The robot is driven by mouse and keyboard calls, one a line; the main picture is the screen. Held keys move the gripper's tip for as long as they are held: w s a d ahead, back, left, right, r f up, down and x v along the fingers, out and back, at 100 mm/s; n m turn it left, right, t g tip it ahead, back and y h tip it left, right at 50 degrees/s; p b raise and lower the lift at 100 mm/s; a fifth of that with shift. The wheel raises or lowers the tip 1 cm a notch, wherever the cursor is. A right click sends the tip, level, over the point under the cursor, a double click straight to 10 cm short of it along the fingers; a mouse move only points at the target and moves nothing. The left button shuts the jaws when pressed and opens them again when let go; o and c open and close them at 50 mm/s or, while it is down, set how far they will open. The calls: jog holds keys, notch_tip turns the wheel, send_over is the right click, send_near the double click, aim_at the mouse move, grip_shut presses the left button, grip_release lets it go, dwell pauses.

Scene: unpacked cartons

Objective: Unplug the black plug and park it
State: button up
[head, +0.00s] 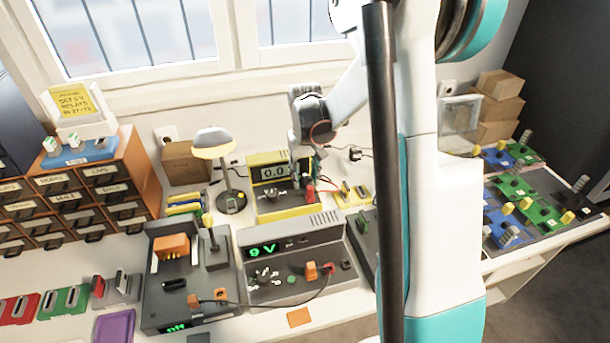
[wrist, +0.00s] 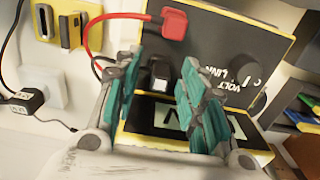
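The yellow-framed black meter (head: 268,157) stands on the bench by the wall, its display reading about 0.0. In the wrist view its black face (wrist: 215,50) carries a knob and the lettering VOLT LINK, upside down. A small black plug (wrist: 160,73) with a pale top sits at the meter between my fingers, apparently untouched. My gripper (wrist: 158,88) is open, its teal-padded fingers on either side of that plug. In the head view my gripper (head: 305,160) is at the meter's right side, its fingertips partly hidden. A red plug (wrist: 174,23) with a red cable is on the meter face.
A yellow slotted holder (head: 351,194) stands right of the meter; it also shows in the wrist view (wrist: 70,31). A black adapter (wrist: 27,100) sits by a white wall socket (wrist: 43,86). A lamp (head: 231,201) and the 9 V supply (head: 293,262) stand close by.

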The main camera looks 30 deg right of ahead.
aim_at(305, 175)
jog(key=shift+r, duration=0.1)
notch_tip(305, 175, up, 12)
dwell(0.5)
dwell(2.0)
